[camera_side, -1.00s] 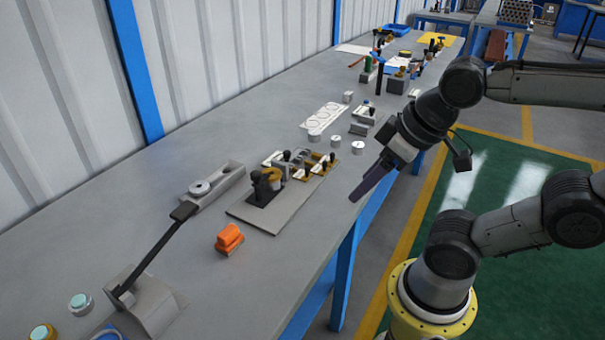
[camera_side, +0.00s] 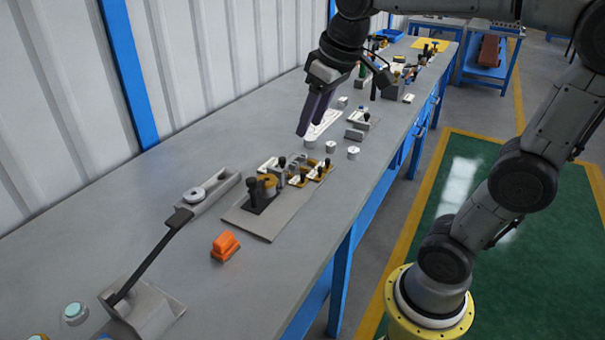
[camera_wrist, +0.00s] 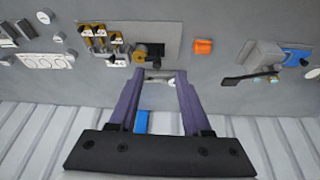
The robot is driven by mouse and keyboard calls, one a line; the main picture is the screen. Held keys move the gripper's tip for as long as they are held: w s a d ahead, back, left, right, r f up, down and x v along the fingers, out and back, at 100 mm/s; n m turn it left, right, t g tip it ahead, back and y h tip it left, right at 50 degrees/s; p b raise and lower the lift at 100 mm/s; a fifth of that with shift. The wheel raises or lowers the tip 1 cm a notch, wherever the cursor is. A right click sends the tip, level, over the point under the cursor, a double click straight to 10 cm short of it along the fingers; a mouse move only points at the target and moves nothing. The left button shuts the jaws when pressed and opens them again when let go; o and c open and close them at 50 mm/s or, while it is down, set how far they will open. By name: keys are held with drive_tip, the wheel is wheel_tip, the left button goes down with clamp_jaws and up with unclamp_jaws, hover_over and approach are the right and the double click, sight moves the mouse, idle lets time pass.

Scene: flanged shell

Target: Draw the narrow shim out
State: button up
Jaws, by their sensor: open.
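A brass-coloured round part with a black base (camera_side: 262,189) sits on the grey plate (camera_side: 270,224) on the bench; I take it to be the flanged shell. It also shows in the wrist view (camera_wrist: 141,52). Several small white and yellow pieces with black knobs (camera_side: 320,170) stand beside it. I cannot tell which piece is the narrow shim; everything there is too small. My gripper (camera_side: 309,130) hangs above the bench, beyond the plate in the side view, fingers pointing down. In the wrist view my gripper (camera_wrist: 160,74) is open, with nothing held between its purple fingers.
An orange block (camera_side: 225,245) lies nearer the side camera than the plate. A long black lever (camera_side: 148,262) rises from a grey stand. A grey block with a disc (camera_side: 205,192) lies near the wall. Small grey cylinders (camera_side: 353,152) stand beyond the plate.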

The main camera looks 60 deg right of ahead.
drive_tip(key=w+d+f+m+g, duration=0.1)
drive_tip(key=w+d, duration=0.3)
drive_tip(key=w, duration=0.2)
drive_tip(key=m+g, duration=0.3)
hover_over(303, 173)
wheel_tip(303, 173, down, 13)
drive_tip(key=shift+y, duration=0.3)
wheel_tip(303, 173, down, 13)
drive_tip(key=shift+f, duration=0.1)
clamp_jaws()
